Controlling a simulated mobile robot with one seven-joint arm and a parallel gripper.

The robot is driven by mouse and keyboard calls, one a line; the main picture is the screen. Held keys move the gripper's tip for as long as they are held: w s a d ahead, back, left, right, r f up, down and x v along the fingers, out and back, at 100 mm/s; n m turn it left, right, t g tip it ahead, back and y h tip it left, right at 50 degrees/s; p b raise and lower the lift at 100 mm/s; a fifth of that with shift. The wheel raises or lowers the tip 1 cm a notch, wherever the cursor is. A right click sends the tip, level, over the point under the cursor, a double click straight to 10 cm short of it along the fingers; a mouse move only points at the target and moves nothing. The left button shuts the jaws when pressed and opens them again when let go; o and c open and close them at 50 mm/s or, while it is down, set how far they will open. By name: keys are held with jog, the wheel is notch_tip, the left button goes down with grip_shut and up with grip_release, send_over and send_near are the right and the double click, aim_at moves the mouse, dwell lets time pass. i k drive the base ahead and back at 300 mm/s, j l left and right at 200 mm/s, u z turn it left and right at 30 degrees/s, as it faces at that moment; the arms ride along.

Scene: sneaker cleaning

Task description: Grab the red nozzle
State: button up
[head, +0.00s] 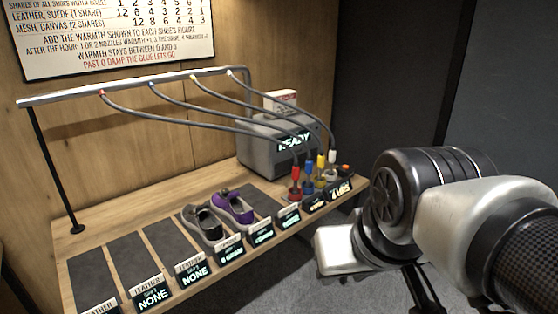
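The red nozzle (296,175) stands upright in a holder at the left end of a row of nozzles, near the right end of the wooden bench (78,265). A dark hose runs to it from the overhead rail. A blue nozzle (308,170), a yellow nozzle (320,163) and a white nozzle (332,158) stand to its right. My arm comes in from the right. My gripper (424,294) is low in the picture, right of the nozzles and apart from them. Its dark fingers are partly hidden behind the arm, so I cannot tell whether they are open.
A grey machine (268,147) reading READY stands behind the nozzles. The metal rail (130,90) with hoses spans above the bench. A purple shoe (232,207) and a grey shoe (203,224) sit on dark pads. Small label signs (152,296) line the front edge.

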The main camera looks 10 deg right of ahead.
aim_at(295, 169)
jog(key=z, duration=0.1)
jog(key=i+l+u, duration=0.2)
jog(key=i+l, duration=0.25)
jog(key=i, duration=0.15)
jog(key=i+l+u, duration=0.15)
jog(key=i+l, duration=0.35)
jog(key=i+l+u, duration=0.2)
jog(key=i+l, duration=0.35)
jog(key=i+l+u, duration=0.2)
jog(key=i+l, duration=0.25)
jog(key=l, duration=0.25)
